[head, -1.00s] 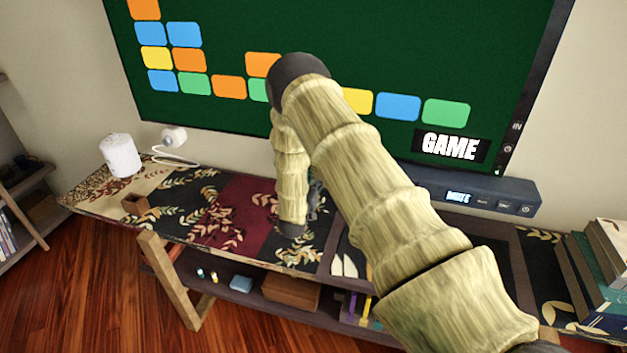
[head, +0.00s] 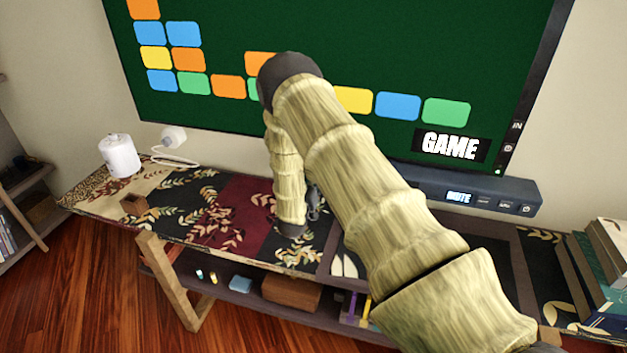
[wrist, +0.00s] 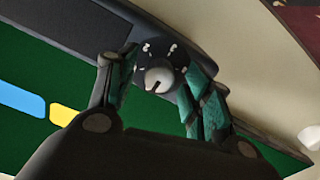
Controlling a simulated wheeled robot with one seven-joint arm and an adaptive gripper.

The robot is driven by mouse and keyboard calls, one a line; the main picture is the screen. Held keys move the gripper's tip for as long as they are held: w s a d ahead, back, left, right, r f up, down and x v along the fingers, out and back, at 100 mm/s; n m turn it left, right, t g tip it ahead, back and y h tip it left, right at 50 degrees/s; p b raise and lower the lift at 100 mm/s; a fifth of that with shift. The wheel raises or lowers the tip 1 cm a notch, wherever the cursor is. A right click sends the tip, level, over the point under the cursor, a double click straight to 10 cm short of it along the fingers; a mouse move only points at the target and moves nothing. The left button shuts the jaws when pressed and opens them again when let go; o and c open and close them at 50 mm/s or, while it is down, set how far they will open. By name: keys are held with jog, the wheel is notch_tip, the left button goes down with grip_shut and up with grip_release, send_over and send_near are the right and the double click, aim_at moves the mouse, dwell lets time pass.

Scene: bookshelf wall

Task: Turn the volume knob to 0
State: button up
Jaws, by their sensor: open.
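The round dark volume knob (wrist: 160,78) shows in the wrist view, with white marks near its edge and a grey centre. My gripper (wrist: 158,68) has its two fingers apart, one on each side of the knob. I cannot tell whether they touch it. The knob sits by the dark soundbar (wrist: 82,22). In the head view the soundbar (head: 477,192) lies below the screen, and its small lit display (head: 458,197) seems to read MUTE. My arm hides the knob and most of my gripper there.
A large screen (head: 225,45) with coloured blocks hangs on the wall. Books (head: 598,275) stand at the right.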

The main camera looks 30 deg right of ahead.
jog(key=v, duration=1.2)
jog(key=shift+d, duration=0.1)
